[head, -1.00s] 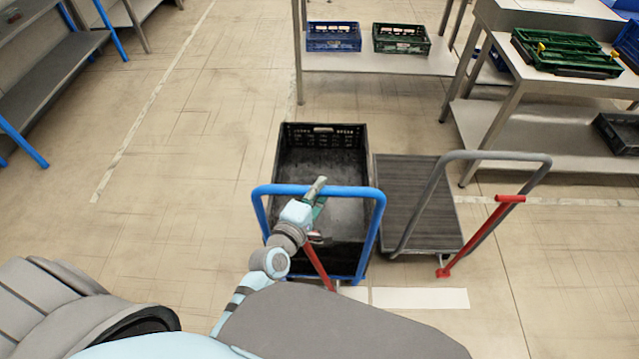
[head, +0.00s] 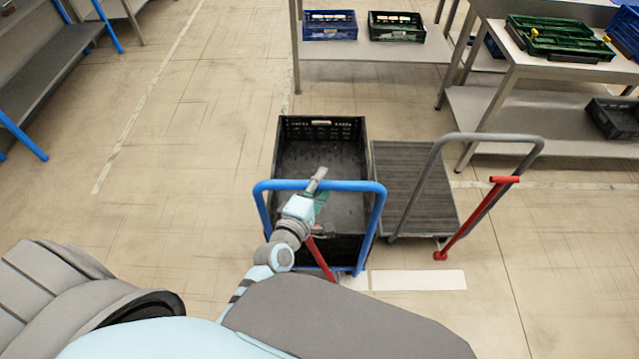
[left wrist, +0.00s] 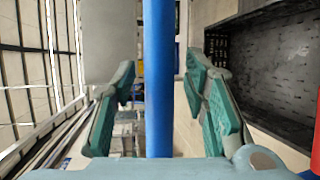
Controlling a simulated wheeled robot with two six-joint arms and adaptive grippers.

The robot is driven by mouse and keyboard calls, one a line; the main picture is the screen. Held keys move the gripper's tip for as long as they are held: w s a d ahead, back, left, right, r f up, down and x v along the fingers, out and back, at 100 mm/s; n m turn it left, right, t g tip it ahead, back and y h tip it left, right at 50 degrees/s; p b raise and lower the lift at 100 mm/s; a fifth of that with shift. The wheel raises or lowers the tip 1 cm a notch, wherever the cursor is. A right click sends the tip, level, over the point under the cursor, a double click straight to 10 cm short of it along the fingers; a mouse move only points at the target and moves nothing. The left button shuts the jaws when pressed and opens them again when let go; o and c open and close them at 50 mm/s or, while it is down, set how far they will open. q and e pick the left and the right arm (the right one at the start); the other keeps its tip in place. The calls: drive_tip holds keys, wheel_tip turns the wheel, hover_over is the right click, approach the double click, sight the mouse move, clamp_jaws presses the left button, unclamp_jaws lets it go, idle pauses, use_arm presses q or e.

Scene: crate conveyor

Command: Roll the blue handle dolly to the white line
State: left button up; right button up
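The blue handle dolly's upright blue handle (head: 320,186) stands in the middle of the head view. The dolly carries a black crate (head: 322,125), which hides most of its deck. My left gripper (head: 314,192) is at the middle of the handle's top bar. In the left wrist view the blue bar (left wrist: 159,80) runs between the green finger pads, with a gap on each side, so the gripper is open around it. A white line (head: 418,280) lies on the floor at the dolly's near end, partly hidden by the dolly. My right gripper is not in view.
A grey-handled dolly (head: 412,190) with a red lever stands close on the right. Steel tables (head: 520,90) with crates stand behind and right. A shelf with blue legs (head: 25,140) is at far left. The floor between it and the dolly is clear.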

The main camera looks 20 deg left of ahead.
use_arm(q)
drive_tip(key=s+r, duration=0.2)
drive_tip(key=s, duration=0.9)
drive_tip(key=shift+s+a, duration=0.2)
drive_tip(key=shift+s, duration=0.2)
drive_tip(key=shift+r, duration=0.1)
